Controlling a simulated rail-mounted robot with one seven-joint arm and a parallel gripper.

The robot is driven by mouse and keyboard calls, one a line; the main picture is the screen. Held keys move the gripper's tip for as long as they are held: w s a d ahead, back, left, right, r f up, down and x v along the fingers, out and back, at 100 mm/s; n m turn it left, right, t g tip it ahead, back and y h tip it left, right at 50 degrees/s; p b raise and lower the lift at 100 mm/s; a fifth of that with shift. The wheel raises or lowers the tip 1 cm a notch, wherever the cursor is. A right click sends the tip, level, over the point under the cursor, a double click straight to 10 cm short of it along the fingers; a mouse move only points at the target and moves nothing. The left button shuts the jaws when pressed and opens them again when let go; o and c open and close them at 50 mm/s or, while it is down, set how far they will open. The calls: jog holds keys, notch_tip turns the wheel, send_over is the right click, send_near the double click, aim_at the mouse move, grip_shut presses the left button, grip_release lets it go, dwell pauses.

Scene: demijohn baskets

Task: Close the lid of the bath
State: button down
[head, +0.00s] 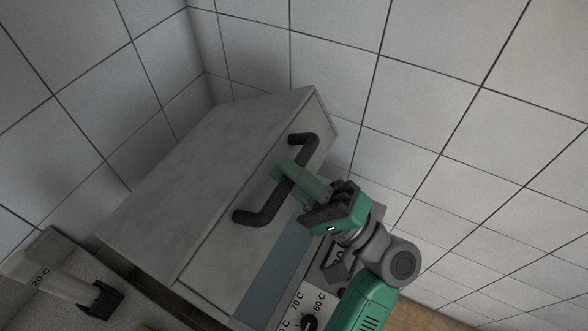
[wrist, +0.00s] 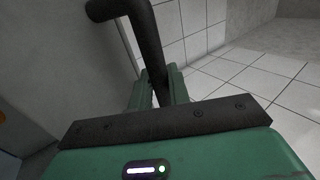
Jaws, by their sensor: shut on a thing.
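The bath lid (head: 205,180) is a grey, box-like cover in the head view. It stands tilted, with a strip of blue-grey surface (head: 275,275) showing below its front edge. A dark bar handle (head: 262,214) is fixed to its front face. My gripper (head: 290,176) is shut on this handle near its middle, its green fingers on both sides of the bar. In the wrist view, the handle (wrist: 147,38) runs down between the two fingers (wrist: 158,88). The inside of the bath is mostly hidden by the lid and my arm.
Tiled walls (head: 450,90) stand behind and to the right of the lid. A panel with a black knob (head: 309,322) and temperature marks is below my gripper. A pale piece marked 20 C (head: 45,277) with a black part (head: 103,300) lies at lower left.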

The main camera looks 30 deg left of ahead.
jog(key=shift+f, duration=0.1)
jog(key=c, duration=1.4)
grip_release()
jog(key=shift+a, duration=0.1)
jog(key=v, duration=0.7)
jog(key=shift+d+f, duration=0.15)
jog(key=shift+d, duration=0.25)
